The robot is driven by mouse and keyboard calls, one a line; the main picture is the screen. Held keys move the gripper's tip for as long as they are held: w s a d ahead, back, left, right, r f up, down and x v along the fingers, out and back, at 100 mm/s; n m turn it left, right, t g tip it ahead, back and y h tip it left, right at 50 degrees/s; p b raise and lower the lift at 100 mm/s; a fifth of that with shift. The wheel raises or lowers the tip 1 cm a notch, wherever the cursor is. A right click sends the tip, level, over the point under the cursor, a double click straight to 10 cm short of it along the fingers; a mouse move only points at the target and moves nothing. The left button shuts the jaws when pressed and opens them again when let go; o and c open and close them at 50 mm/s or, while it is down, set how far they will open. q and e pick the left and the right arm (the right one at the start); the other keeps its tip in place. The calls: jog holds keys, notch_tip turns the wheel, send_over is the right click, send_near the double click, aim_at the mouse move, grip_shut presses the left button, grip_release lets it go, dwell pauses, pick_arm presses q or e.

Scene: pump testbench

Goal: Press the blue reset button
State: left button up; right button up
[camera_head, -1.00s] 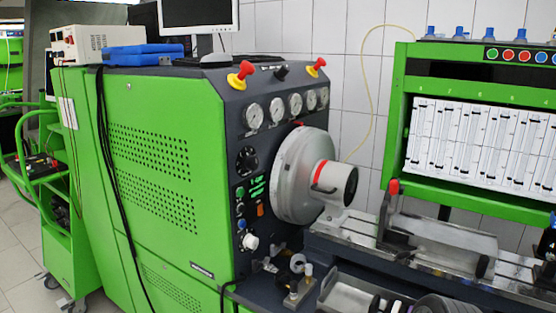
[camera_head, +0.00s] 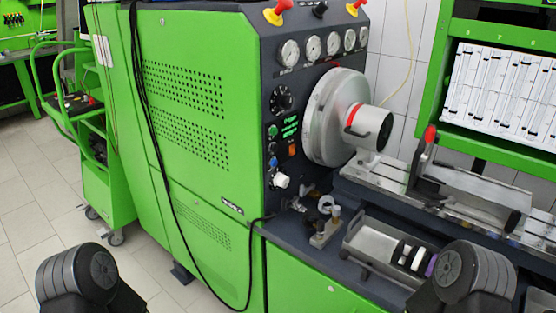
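The blue button (camera_head: 273,162) is a small round button on the dark front control panel (camera_head: 285,105) of the green testbench. It sits just above a white knob (camera_head: 281,181) and below a green button (camera_head: 272,131). Nothing covers it. Dark round parts of my two arms show at the bottom left and bottom right corners, well apart from the panel. Neither gripper's fingers can be seen.
A large grey flywheel with a chuck (camera_head: 338,117) juts out right of the buttons. Metal fittings (camera_head: 325,220) and a tray (camera_head: 372,240) lie below it. A black cable (camera_head: 160,160) hangs down the green side. Red-and-yellow emergency knobs (camera_head: 274,13) top the panel.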

dwell(0.4)
pick_arm(q)
grip_shut()
dwell(0.5)
dwell(1.1)
